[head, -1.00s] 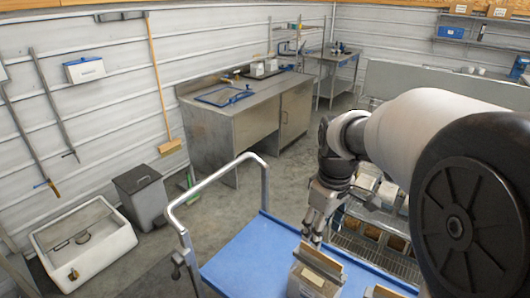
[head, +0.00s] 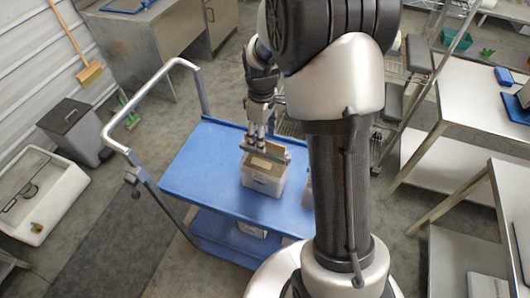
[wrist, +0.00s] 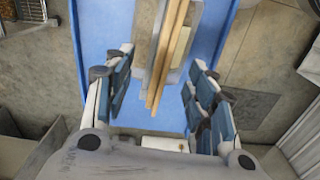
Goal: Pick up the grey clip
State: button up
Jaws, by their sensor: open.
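A pale box (head: 262,178) stands on the blue cart, with a tan upright panel at its top. A grey bar (head: 277,157) runs across its top and looks like the grey clip, though it is small and partly covered. My gripper (head: 257,140) points down right over the box top. In the wrist view my gripper (wrist: 162,95) is open, blue-padded fingers on both sides. Two tan strips (wrist: 170,55) with grey edging run between the fingers; I cannot tell which part of this is the clip. Nothing is visibly held.
The blue cart (head: 200,165) has a bent metal handle (head: 150,82) on its left and a lower shelf. Clear deck lies left of the box. Another item is partly hidden behind my arm. Steel tables (head: 470,95) stand at the right, a bin (head: 72,130) at the left.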

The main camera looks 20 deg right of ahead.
notch_tip(320, 180, down, 6)
jog(key=shift+w+r+b, duration=0.1)
jog(key=shift+b, duration=0.5)
jog(key=shift+c, duration=0.5)
jog(key=c, duration=1)
jog(key=shift+r, duration=0.1)
notch_tip(320, 180, up, 27)
jog(key=p, duration=1)
